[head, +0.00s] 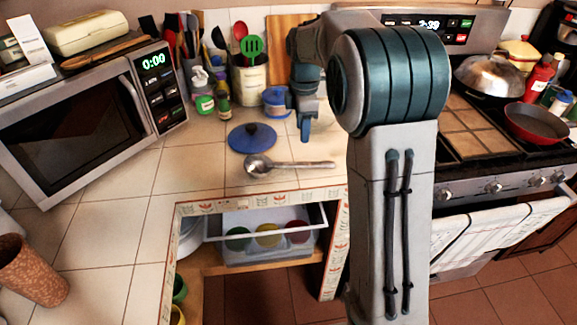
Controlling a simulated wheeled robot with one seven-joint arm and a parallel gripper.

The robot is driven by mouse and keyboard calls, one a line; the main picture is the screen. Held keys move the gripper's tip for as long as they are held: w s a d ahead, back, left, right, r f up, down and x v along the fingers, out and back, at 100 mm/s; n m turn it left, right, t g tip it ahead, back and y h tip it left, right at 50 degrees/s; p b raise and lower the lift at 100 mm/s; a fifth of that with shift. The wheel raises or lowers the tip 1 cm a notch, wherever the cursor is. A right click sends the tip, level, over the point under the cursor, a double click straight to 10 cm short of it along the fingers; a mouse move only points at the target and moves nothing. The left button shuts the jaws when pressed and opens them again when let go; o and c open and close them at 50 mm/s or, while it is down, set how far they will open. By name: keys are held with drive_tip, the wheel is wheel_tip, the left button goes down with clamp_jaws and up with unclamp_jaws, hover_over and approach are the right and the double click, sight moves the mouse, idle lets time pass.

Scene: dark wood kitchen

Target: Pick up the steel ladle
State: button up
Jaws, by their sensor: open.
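The steel ladle (259,166) lies on the tiled counter near its front edge, bowl to the left and handle pointing right. My gripper (304,135) is above and behind the handle, pointing down. It is open and looks empty, apart from the ladle. The picture is too small to show the gap between its fingers clearly. The far end of the handle comes close to my arm in the picture.
A blue lid (251,138) lies just behind the ladle. A blue pot (276,102) and a utensil crock (250,85) stand farther back. A microwave (80,125) stands left; the stove (480,150) is right.

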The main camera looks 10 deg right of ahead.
hover_over(301, 163)
drive_tip(key=f, duration=0.5)
drive_tip(key=shift+w+f, duration=0.25)
drive_tip(key=shift+f, duration=0.15)
drive_tip(key=shift+s+f+p, duration=0.15)
drive_tip(key=shift+f+p, duration=0.05)
drive_tip(key=shift+f, duration=1.2)
drive_tip(key=shift+s+f+p, duration=0.1)
drive_tip(key=shift+f+p, duration=0.1)
drive_tip(key=shift+f, duration=1.15)
clamp_jaws()
